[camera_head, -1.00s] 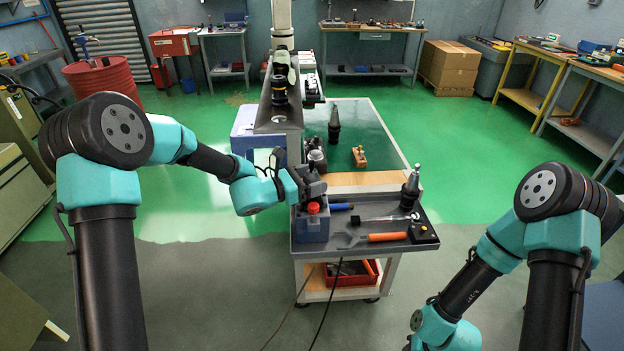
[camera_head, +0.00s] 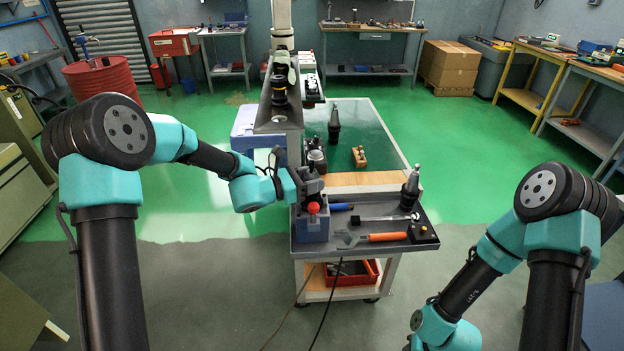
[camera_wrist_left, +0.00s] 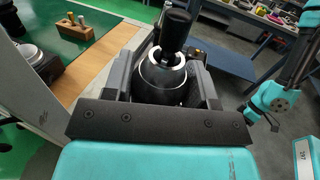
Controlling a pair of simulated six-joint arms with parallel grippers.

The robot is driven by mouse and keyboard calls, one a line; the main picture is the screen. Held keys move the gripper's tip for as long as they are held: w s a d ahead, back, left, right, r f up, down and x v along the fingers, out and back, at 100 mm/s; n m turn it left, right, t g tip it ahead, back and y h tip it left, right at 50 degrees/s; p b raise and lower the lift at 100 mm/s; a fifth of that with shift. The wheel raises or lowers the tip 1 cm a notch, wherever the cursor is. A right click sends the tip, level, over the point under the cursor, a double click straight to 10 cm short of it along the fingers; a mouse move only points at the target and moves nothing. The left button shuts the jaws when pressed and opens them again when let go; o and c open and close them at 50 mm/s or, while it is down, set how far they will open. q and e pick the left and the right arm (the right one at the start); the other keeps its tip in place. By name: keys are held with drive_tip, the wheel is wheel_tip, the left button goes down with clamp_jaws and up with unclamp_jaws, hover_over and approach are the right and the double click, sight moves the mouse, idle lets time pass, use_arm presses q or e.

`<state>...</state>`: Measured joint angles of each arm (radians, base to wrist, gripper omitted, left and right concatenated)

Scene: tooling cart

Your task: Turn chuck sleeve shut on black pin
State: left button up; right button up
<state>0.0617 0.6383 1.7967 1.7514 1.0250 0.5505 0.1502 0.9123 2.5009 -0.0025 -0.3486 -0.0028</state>
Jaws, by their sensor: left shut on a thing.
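My left gripper (camera_head: 314,187) is over the grey-blue block (camera_head: 311,228) on the cart's near left corner. In the left wrist view its two dark fingers (camera_wrist_left: 164,78) are shut on the round dark chuck sleeve (camera_wrist_left: 162,80), one on each side. The black pin (camera_wrist_left: 177,30) stands up from the middle of the sleeve, inside a bright ring. The lower part of the sleeve is hidden by the gripper. In the head view the gripper largely hides the sleeve and pin. My right arm is at the lower right, its gripper out of frame.
A red knob (camera_head: 313,208) is on the block. A wooden block (camera_head: 359,157) stands farther back.

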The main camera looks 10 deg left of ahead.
use_arm(q)
drive_tip(key=shift+m+g+h, duration=0.4)
drive_tip(key=shift+m+g, duration=0.1)
drive_tip(key=shift+g, duration=0.2)
drive_tip(key=o, duration=0.9)
drive_tip(key=shift+o, duration=0.2)
drive_tip(key=v, duration=1.7)
drive_tip(key=shift+a, duration=0.2)
drive_tip(key=shift+s, duration=0.1)
